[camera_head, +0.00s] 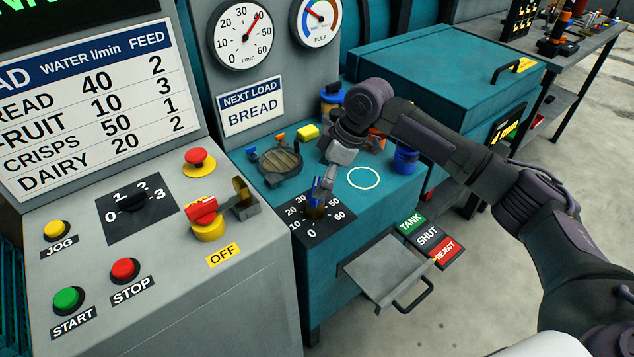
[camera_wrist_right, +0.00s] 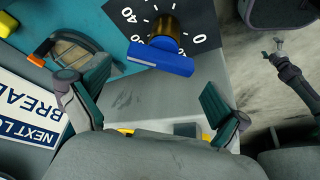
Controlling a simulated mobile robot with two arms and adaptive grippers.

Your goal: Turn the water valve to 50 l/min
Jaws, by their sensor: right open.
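The water valve has a blue handle (camera_head: 316,189) on a brass stem, on a black dial plate (camera_head: 335,229) marked 0 to 60. The handle also shows in the right wrist view (camera_wrist_right: 160,58); the setting it points to cannot be read surely. The round water gauge (camera_head: 232,40) has its red needle near 40. My left gripper is out of view.
A NEXT LOAD sign (camera_head: 252,106) reads BREAD. The load table (camera_head: 100,105) lists bread at 40 l/min and crisps at 50.

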